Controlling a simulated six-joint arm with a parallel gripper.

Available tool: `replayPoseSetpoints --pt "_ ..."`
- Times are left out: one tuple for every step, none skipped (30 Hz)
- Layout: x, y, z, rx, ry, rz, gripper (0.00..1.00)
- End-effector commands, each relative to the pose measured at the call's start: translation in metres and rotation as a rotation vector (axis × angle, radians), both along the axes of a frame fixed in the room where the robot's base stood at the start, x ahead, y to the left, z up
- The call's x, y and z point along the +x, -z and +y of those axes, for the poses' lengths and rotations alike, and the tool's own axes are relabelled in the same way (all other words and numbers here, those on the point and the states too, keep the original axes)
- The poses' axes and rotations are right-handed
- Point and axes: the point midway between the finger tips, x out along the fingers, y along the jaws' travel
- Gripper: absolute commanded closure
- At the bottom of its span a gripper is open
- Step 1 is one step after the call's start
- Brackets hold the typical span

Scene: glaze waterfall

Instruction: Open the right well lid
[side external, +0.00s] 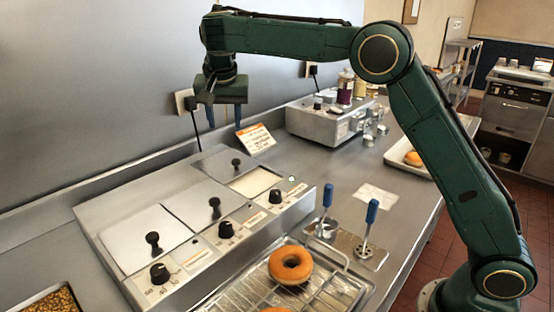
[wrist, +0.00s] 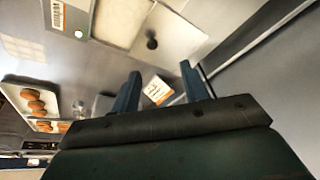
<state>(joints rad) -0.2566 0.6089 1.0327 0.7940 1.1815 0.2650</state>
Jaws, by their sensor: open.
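The steel glaze warmer (side external: 110,215) has a row of wells with flat lids and black knobs. The right lid (side external: 213,160) lies flat toward the wall, its knob (side external: 236,163) upright. Beside it, pale glaze (side external: 254,182) shows in the uncovered part of the right well. The wrist view also shows this lid (wrist: 177,36), its knob (wrist: 152,43) and the pale glaze (wrist: 122,20). My gripper (side external: 225,116) is open and empty, raised above the back of the warmer and apart from the lid. Its two fingers show in the wrist view (wrist: 160,80).
The middle lid (side external: 190,205) and left lid (side external: 135,240) lie flat. A small sign (side external: 255,138) stands behind the warmer. A steel appliance (side external: 310,122) stands to the right.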

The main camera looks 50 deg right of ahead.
Motion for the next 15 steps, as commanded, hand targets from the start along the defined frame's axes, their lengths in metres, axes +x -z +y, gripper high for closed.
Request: replayPoseSetpoints --pt "-0.0050 -0.0002 -0.0010 -0.021 -0.001 -0.003 0.55" --pt "-0.0068 0.0000 -0.0024 -0.033 -0.001 -0.004 0.55" --pt "-0.0090 -0.0003 -0.0039 -0.043 -0.001 -0.006 0.55" --pt "-0.0103 -0.0003 -0.0048 -0.051 0.000 -0.007 0.55" --pt "-0.0111 -0.0004 -0.0055 -0.056 0.000 -0.009 0.55" --pt "-0.0120 -0.0004 -0.0063 -0.061 0.001 -0.010 0.55" --pt "-0.0123 -0.0004 -0.0066 -0.064 0.001 -0.009 0.55" --pt "-0.0126 -0.0003 -0.0067 -0.065 0.001 -0.009 0.55" --pt "-0.0126 -0.0002 -0.0068 -0.066 0.000 -0.010 0.55" --pt "-0.0126 -0.0002 -0.0068 -0.066 0.000 -0.009 0.55" --pt "-0.0125 -0.0001 -0.0069 -0.066 0.000 -0.009 0.55" --pt "-0.0123 0.0002 -0.0069 -0.065 0.001 -0.009 0.55" --pt "-0.0122 0.0004 -0.0070 -0.065 0.001 -0.009 0.55" --pt "-0.0121 0.0009 -0.0071 -0.065 0.001 -0.009 0.55" --pt "-0.0118 0.0018 -0.0075 -0.065 0.001 -0.009 0.55"
